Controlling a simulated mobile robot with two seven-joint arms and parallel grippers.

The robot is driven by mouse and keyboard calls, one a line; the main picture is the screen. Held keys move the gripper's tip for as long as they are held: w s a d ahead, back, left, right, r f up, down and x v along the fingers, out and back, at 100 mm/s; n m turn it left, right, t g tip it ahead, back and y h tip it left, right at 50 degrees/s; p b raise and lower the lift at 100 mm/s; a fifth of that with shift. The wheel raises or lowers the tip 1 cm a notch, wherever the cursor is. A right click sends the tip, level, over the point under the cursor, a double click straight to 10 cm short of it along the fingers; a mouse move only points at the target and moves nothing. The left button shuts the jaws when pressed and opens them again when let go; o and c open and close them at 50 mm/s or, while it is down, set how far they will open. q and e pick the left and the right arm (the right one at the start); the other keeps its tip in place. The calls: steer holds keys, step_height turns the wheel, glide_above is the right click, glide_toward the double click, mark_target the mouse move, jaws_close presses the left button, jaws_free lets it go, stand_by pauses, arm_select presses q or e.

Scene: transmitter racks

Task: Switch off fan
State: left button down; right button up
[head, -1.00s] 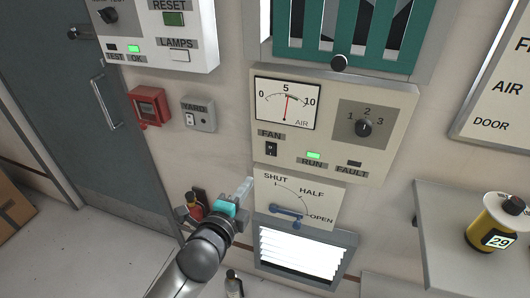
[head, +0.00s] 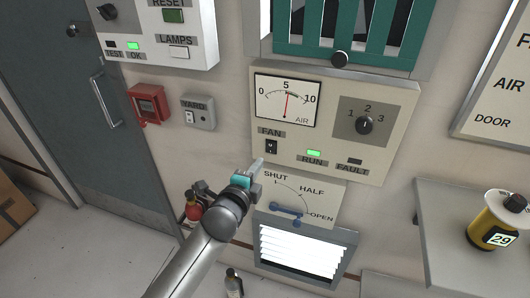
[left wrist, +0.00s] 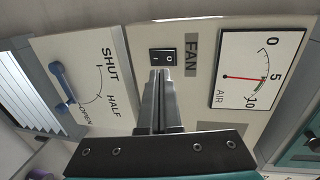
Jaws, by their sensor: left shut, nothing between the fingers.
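The fan switch (head: 271,147) is a small black rocker under the FAN label on the cream panel (head: 390,150). In the left wrist view the rocker (left wrist: 163,58) sits just beyond my fingertips. The green RUN lamp (head: 313,154) is lit and the FAULT lamp (head: 354,162) is dark. The air gauge (head: 287,101) needle points near 5. My left gripper (head: 257,165) is shut and empty, just below the switch; its fingers (left wrist: 158,75) point at the switch. I cannot tell whether they touch it. My right gripper is out of view.
Below the panel is a SHUT/HALF/OPEN plate with a blue lever (head: 286,210) above a louvred vent (head: 300,250). A rotary knob (head: 364,125) is on the panel. A YARD switch (head: 198,114) and red box (head: 148,104) are left. A shelf (head: 440,220) holds a yellow device (head: 494,222).

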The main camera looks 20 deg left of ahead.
mark_target(270, 145)
arm_select(q)
steer(key=shift+w+d, duration=0.1)
steer(key=shift+w, duration=3.05)
steer(key=shift+w+r+p, duration=0.15)
steer(key=shift+r+p, duration=0.15)
steer(key=shift+p, duration=0.4)
steer(key=shift+w+d+f+g, duration=0.1)
steer(key=shift+g, duration=0.2)
steer(key=shift+f, duration=0.1)
